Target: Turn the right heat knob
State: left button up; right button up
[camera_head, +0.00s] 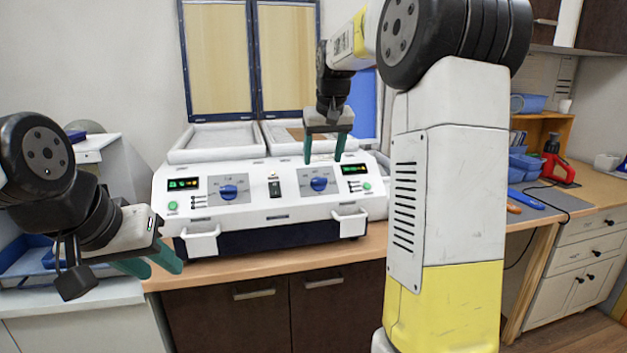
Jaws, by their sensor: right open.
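The right heat knob (319,184) is a blue dial on the right half of the white forming machine's sloped front panel (262,197). A matching left heat knob (229,192) sits on the left half. My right gripper (324,158) points down with its two green fingers spread and nothing between them. Its fingertips show above the right knob in the picture, near the panel's top edge, apart from the knob. My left gripper (152,264) is at the lower left, by the machine's left front corner; its fingers show at an angle, so its opening is unclear.
Lit displays and green buttons flank the knobs, with a small switch (274,186) between them. White handles (349,222) stick out below the panel. Framed lids (221,60) stand open behind. A red tool (557,163) and blue bins are on the right bench.

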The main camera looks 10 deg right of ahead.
aim_at(319, 178)
jog(key=x, duration=0.7)
jog(key=shift+f, duration=0.1)
jog(key=shift+c, duration=0.4)
jog(key=c, duration=1.3)
